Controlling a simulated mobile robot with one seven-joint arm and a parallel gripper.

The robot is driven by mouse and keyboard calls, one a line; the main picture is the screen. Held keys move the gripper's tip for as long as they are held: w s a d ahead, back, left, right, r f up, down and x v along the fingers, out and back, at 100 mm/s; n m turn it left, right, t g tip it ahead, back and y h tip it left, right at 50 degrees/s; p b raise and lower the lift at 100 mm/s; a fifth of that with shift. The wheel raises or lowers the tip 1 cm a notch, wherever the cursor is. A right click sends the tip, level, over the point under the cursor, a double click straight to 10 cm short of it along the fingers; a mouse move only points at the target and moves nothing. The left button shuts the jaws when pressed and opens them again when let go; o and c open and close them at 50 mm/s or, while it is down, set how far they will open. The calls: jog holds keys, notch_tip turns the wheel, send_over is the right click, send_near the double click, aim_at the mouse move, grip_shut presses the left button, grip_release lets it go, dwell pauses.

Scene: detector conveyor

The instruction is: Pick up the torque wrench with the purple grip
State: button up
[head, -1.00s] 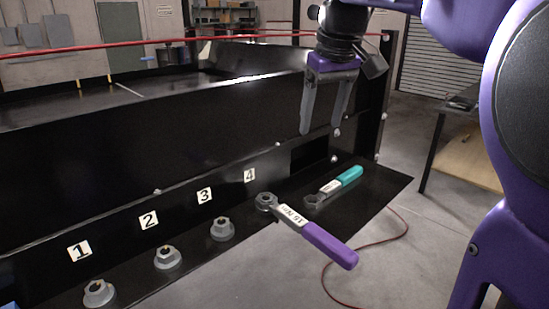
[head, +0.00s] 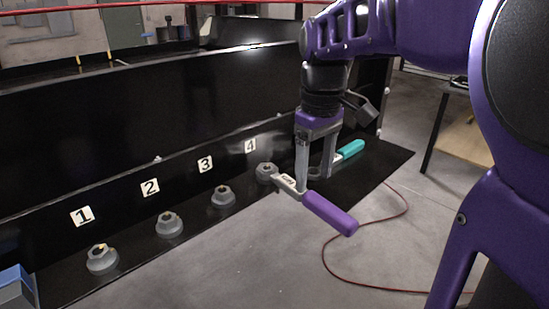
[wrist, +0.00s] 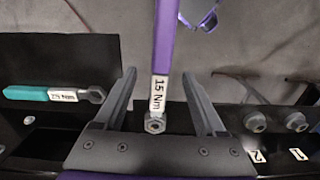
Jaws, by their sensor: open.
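The torque wrench with the purple grip (head: 328,213) lies with its ring end at the post by label 4, and its grip sticks out past the ledge. Its white label reads 15 Nm in the wrist view (wrist: 159,92). My gripper (head: 314,184) is open and empty, pointing down over the wrench, its near finger overlapping the shaft in the head view. In the wrist view the wrench runs between the two spread fingers (wrist: 160,75), not gripped. The exact height gap is hard to tell.
A teal-handled wrench (head: 350,149) lies on the black ledge behind my gripper, partly hidden by it; in the wrist view it is left of the fingers (wrist: 25,92). Grey hex posts, including one by label 1 (head: 102,258), line the ledge. A black wall (head: 150,115) rises behind.

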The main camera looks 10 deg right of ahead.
aim_at(314, 196)
jog(key=shift+s+d+f+b, duration=0.1)
jog(key=shift+s+f+b, duration=0.15)
jog(key=shift+f, duration=1.15)
jog(key=shift+s+f+b, duration=0.1)
jog(key=shift+f+b, duration=0.15)
jog(key=shift+f, duration=1.1)
grip_shut()
jog(key=shift+r, duration=0.1)
